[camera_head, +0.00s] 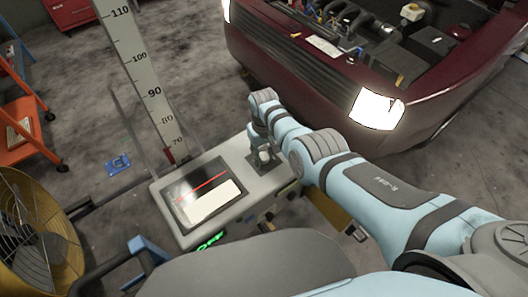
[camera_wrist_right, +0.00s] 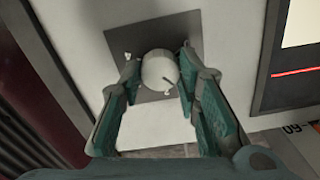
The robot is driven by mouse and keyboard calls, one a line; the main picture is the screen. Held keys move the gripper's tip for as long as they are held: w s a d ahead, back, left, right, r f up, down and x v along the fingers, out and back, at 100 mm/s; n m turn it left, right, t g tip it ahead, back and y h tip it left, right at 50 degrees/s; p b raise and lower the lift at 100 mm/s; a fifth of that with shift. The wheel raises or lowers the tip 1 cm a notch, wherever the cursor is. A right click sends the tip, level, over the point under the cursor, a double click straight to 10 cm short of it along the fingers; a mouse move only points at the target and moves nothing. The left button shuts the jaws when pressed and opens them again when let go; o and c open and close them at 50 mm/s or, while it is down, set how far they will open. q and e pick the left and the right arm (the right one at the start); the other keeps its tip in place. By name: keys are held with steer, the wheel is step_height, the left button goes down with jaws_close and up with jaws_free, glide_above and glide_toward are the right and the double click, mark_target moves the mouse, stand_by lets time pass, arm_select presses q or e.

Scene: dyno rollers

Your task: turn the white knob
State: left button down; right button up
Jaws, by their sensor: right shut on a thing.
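The white knob (camera_wrist_right: 159,70) sits on a dark square plate (camera_wrist_right: 140,30) on a pale machine top. In the right wrist view it is between the two green finger pads of my right gripper (camera_wrist_right: 155,88), which is shut on it. In the head view the knob (camera_head: 264,155) shows small below my right wrist, on the machine's right part. My right arm reaches in from the right over the machine. My left gripper is not in view.
A yellow fan (camera_head: 35,245) stands at left.

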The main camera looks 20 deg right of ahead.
mark_target(264, 156)
steer(key=m, duration=0.4)
steer(key=shift+w+m, duration=0.1)
steer(key=shift+m, duration=0.2)
steer(key=shift+r+m, duration=0.1)
steer(key=shift+m, duration=1.5)
steer(key=o, duration=1.2)
steer(key=shift+c, duration=0.2)
step_height(264, 156, up, 12)
